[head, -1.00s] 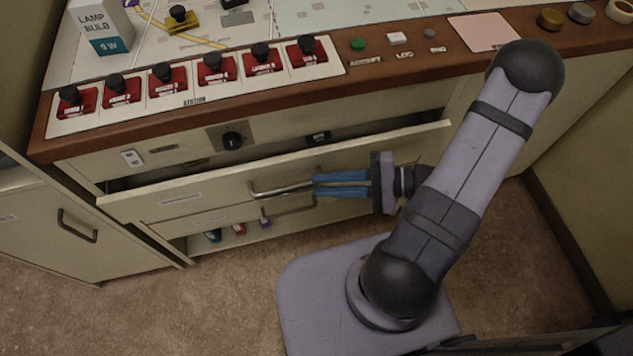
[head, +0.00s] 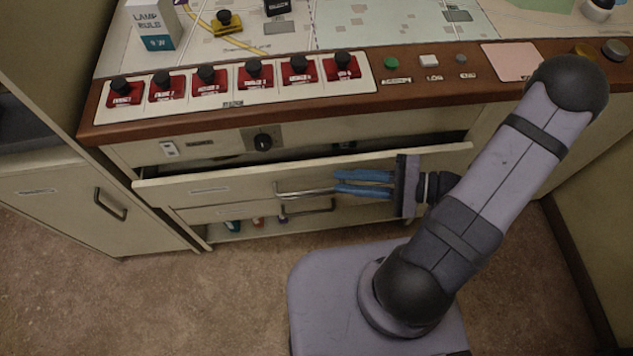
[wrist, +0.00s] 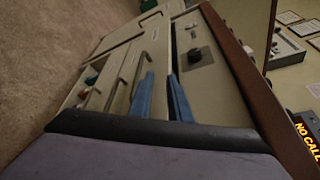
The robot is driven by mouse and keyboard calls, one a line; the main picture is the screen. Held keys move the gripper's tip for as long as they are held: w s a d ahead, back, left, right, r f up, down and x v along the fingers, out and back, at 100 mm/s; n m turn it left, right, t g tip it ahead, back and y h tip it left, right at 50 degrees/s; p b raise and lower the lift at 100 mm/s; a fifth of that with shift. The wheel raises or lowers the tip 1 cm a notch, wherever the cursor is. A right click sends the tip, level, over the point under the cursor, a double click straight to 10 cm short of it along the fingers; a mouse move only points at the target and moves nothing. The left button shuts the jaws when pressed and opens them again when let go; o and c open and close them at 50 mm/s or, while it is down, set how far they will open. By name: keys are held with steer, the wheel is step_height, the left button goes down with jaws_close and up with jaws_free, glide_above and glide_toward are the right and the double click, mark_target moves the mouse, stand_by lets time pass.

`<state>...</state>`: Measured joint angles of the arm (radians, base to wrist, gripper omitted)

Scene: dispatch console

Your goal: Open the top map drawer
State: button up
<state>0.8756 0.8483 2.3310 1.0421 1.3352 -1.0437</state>
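The top map drawer (head: 235,185) is partly out, with a dark gap along its top edge under the console. Its bar handle (head: 300,191) runs toward my gripper, and its right end is hidden at the fingertips. My gripper (head: 336,182) is in front of the drawer face, its two blue fingers pointing left, one above the other. The fingers are apart. I cannot tell whether the handle lies between them. In the wrist view the fingers of my gripper (wrist: 162,85) show a clear gap, with the drawer front (wrist: 158,50) seen beyond them.
A lower drawer handle (head: 308,209) sits just below the fingers. An open shelf with small coloured items (head: 258,221) lies beneath. The console's wooden edge (head: 240,113) overhangs above, with red switches (head: 254,72). A cabinet (head: 70,205) stands left. The floor (head: 190,300) in front is clear.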

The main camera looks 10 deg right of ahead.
mark_target(324, 191)
steer(key=shift+s+a+r+p, duration=0.15)
steer(key=shift+r+p, duration=0.2)
steer(key=shift+p, duration=0.9)
step_height(324, 191, down, 6)
steer(key=shift+r+b, duration=0.1)
steer(key=shift+b, duration=0.45)
steer(key=shift+x, duration=3.65)
jaws_close()
